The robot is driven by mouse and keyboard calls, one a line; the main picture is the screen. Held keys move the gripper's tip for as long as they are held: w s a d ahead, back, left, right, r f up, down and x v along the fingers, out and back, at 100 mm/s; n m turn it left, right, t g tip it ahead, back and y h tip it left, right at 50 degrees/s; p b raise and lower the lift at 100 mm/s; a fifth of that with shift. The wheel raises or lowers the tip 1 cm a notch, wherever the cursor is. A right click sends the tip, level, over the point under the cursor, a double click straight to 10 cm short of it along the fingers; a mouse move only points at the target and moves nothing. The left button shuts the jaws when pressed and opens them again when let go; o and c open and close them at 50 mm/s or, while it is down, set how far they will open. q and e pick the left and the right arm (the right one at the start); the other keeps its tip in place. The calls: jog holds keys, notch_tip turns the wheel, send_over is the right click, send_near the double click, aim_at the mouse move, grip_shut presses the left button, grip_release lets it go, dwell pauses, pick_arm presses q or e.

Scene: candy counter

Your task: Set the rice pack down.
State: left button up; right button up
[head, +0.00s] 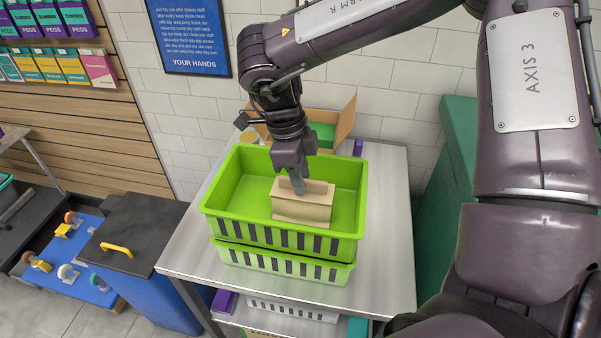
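The rice pack (303,212) is a tan, block-shaped pack inside the upper green crate (285,238), near its front wall. My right gripper (298,187) reaches down from above into the crate, with its fingers at the top of the pack. It looks shut on the pack; only one finger shows clearly. The front wall hides the pack's underside, so I cannot tell whether it touches the crate floor. My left gripper is not in view.
The upper crate stands on a second green crate (283,265) on a metal table (389,245). An open cardboard box (345,122) stands behind, against the tiled wall. The crate's left and right floor areas look empty. A green cabinet (458,135) stands right of the table.

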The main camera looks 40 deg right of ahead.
jog(key=shift+r, duration=0.2)
jog(key=shift+w+r, duration=0.1)
jog(key=shift+r, duration=0.15)
jog(key=r, duration=0.5)
jog(key=shift+w+a+r, duration=0.1)
jog(key=shift+w+a, duration=0.3)
notch_tip(320, 180, up, 6)
jog(key=p, duration=0.4)
jog(key=shift+w+a, duration=0.35)
jog(key=shift+w, duration=0.05)
